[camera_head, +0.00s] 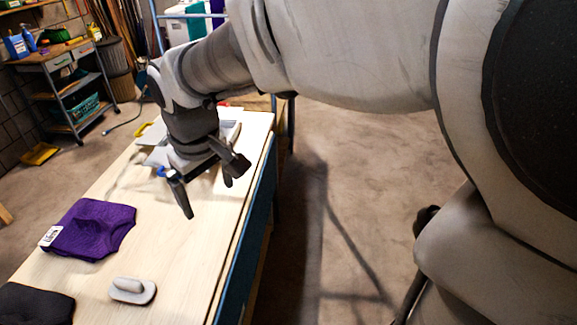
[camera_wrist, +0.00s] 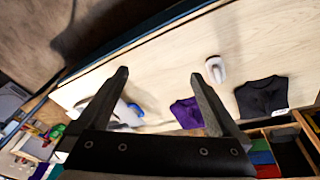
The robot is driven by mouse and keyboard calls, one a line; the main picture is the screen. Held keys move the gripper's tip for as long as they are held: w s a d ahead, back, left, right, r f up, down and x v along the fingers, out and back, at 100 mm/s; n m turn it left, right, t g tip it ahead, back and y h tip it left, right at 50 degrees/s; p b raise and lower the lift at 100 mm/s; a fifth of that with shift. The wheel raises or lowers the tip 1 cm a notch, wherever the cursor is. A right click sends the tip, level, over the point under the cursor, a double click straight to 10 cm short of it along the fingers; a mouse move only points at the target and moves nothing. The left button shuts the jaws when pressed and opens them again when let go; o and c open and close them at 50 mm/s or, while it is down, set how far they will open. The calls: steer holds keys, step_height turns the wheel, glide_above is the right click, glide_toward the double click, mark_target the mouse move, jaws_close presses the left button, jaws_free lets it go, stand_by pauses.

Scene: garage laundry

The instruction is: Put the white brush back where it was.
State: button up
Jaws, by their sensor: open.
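My gripper (camera_head: 208,198) is open and empty above the table, farther back than the brush. In the wrist view my gripper (camera_wrist: 159,74) has its fingers spread with bare wood between the tips.
A folded purple garment (camera_head: 92,229) and a black garment (camera_head: 35,304) lie along the table's left side. A white and blue object (camera_wrist: 128,110), partly hidden, lies below my gripper. The wood between gripper and brush is clear. A cart (camera_head: 65,85) stands at the back left.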

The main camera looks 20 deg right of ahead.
steer(key=s+d+r+m+t, duration=0.3)
steer(key=s+d+m, duration=0.3)
steer(key=s+d, duration=0.6)
steer(key=shift+s, duration=0.6)
